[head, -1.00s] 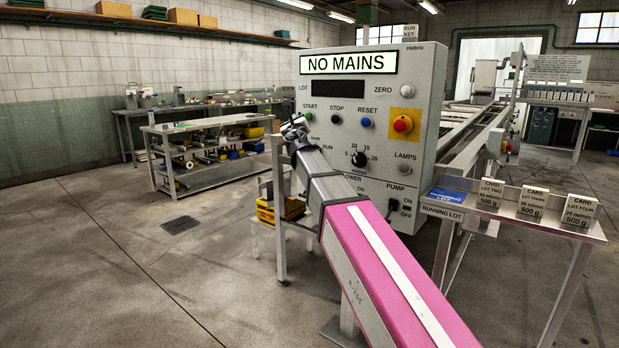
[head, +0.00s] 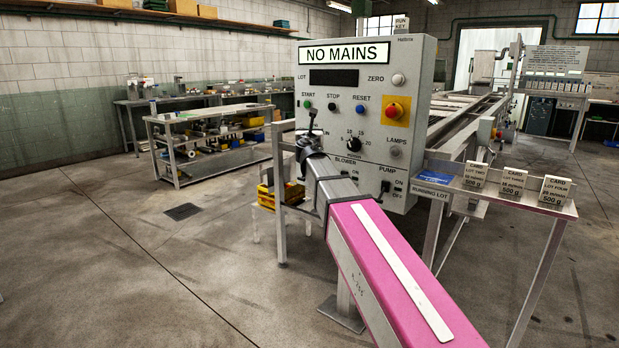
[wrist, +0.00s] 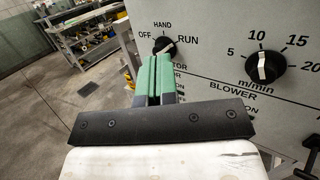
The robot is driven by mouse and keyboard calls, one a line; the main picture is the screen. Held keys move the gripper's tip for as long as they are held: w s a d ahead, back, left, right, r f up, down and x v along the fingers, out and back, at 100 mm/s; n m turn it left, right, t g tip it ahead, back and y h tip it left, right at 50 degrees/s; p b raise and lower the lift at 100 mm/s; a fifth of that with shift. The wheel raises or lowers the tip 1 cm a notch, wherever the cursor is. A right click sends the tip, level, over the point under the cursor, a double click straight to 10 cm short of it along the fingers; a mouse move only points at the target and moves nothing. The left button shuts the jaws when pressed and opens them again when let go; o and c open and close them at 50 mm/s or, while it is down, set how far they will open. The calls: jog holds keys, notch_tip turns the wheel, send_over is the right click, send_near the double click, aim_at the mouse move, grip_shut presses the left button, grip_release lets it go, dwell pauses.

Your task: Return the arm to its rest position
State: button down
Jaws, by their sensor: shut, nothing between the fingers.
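My gripper (head: 312,118) is in front of the left part of the grey control panel (head: 418,130), at the end of my pink and grey arm. In the wrist view its two green fingers (wrist: 154,78) are shut against each other with nothing between them. The fingertips appear just below the OFF–HAND–RUN selector knob (wrist: 164,46) in the picture; I cannot tell whether they touch it. The gripper hides some of the panel lettering below the knob. The speed knob (wrist: 266,66) is to the right and clear of the fingers.
A shelf bearing lot cards (head: 515,183) and a blue card (head: 434,177) projects right of the panel. A conveyor (head: 470,108) runs behind it. Yellow crates (head: 267,195) sit low to the left, near a metal frame. A workbench (head: 190,115) stands farther left. The left floor is open.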

jog(key=s+d+f+m+g+h, duration=0.1)
jog(key=s+d+f+m+g, duration=0.3)
jog(key=d+f+m, duration=0.45)
jog(key=s+d+f+m+g+h, duration=0.25)
jog(key=f+m, duration=0.35)
jog(key=f, duration=0.6)
jog(key=s+d+f+m+g+h, duration=0.1)
jog(key=s+d+f+m+g, duration=0.45)
jog(key=f, duration=0.55)
jog(key=s+d+f+m+g+y, duration=0.2)
jog(key=s+f+m+g+y, duration=0.4)
jog(key=s+f+m, duration=0.9)
jog(key=s+f+g, duration=0.2)
jog(key=s+f, duration=0.2)
jog(key=s, duration=0.1)
jog(key=shift+f, duration=0.2)
